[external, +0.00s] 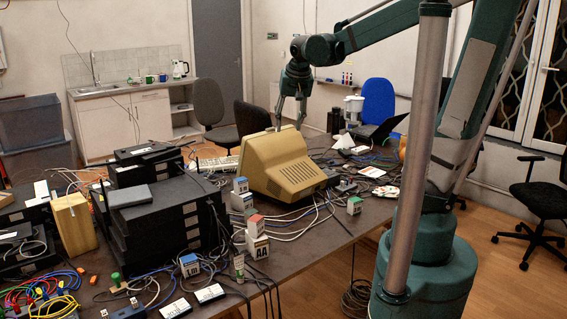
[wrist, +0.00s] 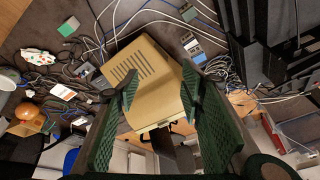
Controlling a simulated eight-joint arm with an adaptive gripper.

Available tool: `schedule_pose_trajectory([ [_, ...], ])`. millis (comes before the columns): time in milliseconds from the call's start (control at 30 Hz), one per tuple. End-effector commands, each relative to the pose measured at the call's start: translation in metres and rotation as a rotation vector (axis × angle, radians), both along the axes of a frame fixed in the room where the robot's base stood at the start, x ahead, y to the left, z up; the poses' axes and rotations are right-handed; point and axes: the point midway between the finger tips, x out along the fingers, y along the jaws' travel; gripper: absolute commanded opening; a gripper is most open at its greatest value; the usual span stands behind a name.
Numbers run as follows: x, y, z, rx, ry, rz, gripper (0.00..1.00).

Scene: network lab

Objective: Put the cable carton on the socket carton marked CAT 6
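Several small cartons stand on the table, and their print is too small to read surely. In the external view a blue-topped carton (external: 240,185) sits over a grey-white one (external: 241,202). Another blue-topped carton (external: 190,265) stands nearer the front edge. A green-topped carton (external: 354,206) stands alone at right, and a green-topped carton shows in the wrist view (wrist: 68,28). I cannot tell which are the cable and CAT 6 cartons. My gripper (external: 290,125) is open and empty above the monitor's far side.
A beige monitor (external: 285,165) stands mid-table, directly below my gripper in the wrist view (wrist: 150,75). Black equipment boxes (external: 160,215) are stacked at left. Loose cables (external: 305,215) run among the cartons. A laptop (external: 380,130) lies at the back right.

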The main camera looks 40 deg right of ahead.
Motion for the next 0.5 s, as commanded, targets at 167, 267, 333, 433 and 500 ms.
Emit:
schedule_pose_trajectory([
  [167, -0.032, -0.007, 0.004, -0.013, -0.031, 0.089, 0.39],
  [267, -0.048, -0.010, 0.004, -0.021, -0.049, 0.139, 0.39],
  [333, -0.058, -0.011, 0.005, -0.029, -0.063, 0.173, 0.39],
  [433, -0.074, -0.014, 0.004, -0.042, -0.083, 0.222, 0.39],
  [500, -0.085, -0.016, 0.003, -0.050, -0.096, 0.254, 0.39],
])
